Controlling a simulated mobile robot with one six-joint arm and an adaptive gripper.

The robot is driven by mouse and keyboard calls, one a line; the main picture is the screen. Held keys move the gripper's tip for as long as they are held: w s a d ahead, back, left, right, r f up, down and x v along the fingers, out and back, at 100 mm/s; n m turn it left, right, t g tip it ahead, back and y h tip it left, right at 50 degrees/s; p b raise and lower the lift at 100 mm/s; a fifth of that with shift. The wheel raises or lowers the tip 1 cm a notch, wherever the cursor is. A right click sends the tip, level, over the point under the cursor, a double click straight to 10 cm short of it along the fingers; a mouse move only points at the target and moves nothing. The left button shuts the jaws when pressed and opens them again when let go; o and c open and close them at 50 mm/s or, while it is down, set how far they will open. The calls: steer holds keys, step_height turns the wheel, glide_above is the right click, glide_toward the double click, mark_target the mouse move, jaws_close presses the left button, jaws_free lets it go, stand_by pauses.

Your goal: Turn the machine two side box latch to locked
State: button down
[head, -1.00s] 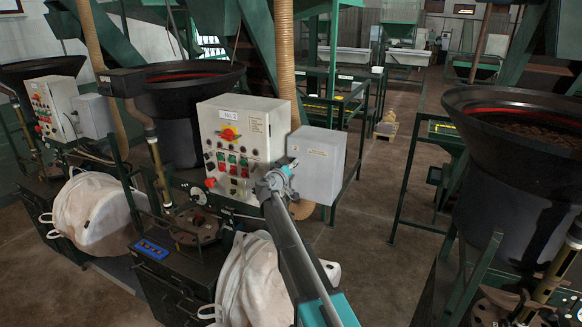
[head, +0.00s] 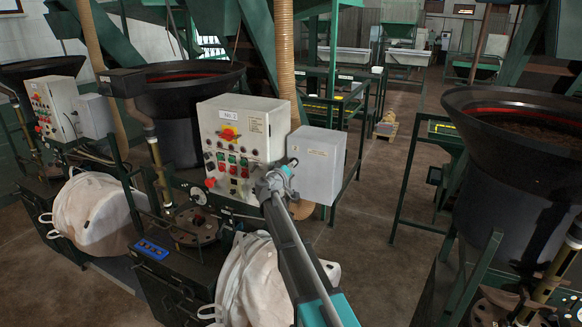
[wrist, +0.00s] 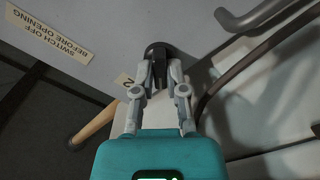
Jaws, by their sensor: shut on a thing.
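The side box (head: 316,168) is a plain light grey box on the right of the control panel marked No. 2 (head: 242,140). In the wrist view its grey face (wrist: 110,35) carries a label reading "switch off before opening". A dark latch (wrist: 158,52) with a rounded end sits at the box's edge. My gripper (wrist: 159,80) is shut on the latch, with its two grey fingers on either side. In the head view my gripper (head: 275,180) is at the box's left side, and the arm hides the latch there.
A red emergency button (head: 210,183) and other buttons are close to the left of my gripper. A large black hopper (head: 510,165) stands at the right. A grey bent bar (wrist: 255,18) shows in the wrist view.

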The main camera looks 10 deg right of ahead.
steer(key=shift+n, duration=4.3)
steer(key=c, duration=0.7)
jaws_free()
steer(key=shift+s, duration=0.1)
steer(key=v, duration=1.2)
